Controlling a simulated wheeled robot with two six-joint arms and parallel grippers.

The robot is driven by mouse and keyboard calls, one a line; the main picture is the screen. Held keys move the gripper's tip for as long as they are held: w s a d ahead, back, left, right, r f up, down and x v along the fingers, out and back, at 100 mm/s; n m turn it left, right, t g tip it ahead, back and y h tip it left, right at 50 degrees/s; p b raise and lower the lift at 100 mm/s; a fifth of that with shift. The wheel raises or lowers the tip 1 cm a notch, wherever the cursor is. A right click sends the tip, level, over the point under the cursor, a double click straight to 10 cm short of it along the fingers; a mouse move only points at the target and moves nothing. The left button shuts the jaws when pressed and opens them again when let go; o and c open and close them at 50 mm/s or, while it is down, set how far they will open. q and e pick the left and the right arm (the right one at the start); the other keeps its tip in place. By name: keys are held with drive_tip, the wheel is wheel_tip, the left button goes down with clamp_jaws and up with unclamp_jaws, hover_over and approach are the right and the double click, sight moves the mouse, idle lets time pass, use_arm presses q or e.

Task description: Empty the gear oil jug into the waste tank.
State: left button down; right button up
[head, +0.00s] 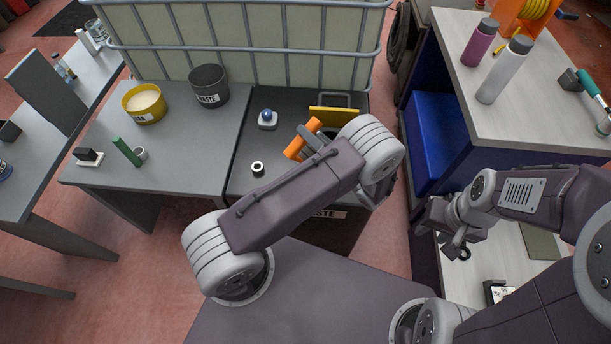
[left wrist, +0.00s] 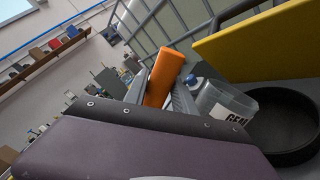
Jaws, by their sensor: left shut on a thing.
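My left gripper (head: 312,139) is shut on an orange handle-like bar (head: 303,139), seen between its fingers in the left wrist view (left wrist: 164,76). A clear jug (left wrist: 226,101) with a partly visible "GEA…" label is just beyond the fingers; the bar appears to be its handle. My arm hides most of the jug in the head view, and I cannot tell its contents. The dark waste tank (head: 328,213) has a raised yellow lid (head: 333,115). Its round black rim (left wrist: 285,150) is right beside the jug in the wrist view. My right gripper (head: 456,249) hangs at the right, apparently empty.
A dark bucket labelled WASTE (head: 208,86) and a yellow bowl (head: 144,104) stand on the grey table. A blue-topped knob (head: 267,119) and a small ring (head: 257,168) are left of the gripper. A caged container (head: 230,40) stands behind. Bottles (head: 504,70) stand on the right bench.

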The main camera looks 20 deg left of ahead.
sight(314, 125)
use_arm(q)
drive_tip(key=shift+w+f, duration=0.1)
drive_tip(key=shift+f, duration=0.25)
drive_tip(key=shift+w+d+r+m+p, duration=0.1)
drive_tip(key=shift+w+r+m+p, duration=0.5)
drive_tip(key=shift+p, duration=0.3)
drive_tip(key=shift+s+r, duration=0.15)
drive_tip(key=shift+r, duration=0.1)
idle(0.8)
drive_tip(key=shift+s+a+r+p, duration=0.15)
drive_tip(key=shift+s+r+p, duration=0.25)
drive_tip(key=shift+r+p, duration=0.3)
drive_tip(key=shift+s+a+r+p, duration=0.15)
drive_tip(key=shift+s+r+p, duration=0.25)
drive_tip(key=shift+p, duration=0.45)
drive_tip(key=shift+w, duration=0.1)
drive_tip(key=shift+w+d+r+m+p, duration=0.25)
drive_tip(key=shift+w+r+m+p, duration=0.2)
drive_tip(key=shift+m, duration=0.15)
drive_tip(key=shift+d, duration=0.1)
idle(0.9)
drive_tip(key=shift+w+d+m, duration=0.25)
drive_tip(key=shift+w+m, duration=0.2)
drive_tip(key=shift+m, duration=0.15)
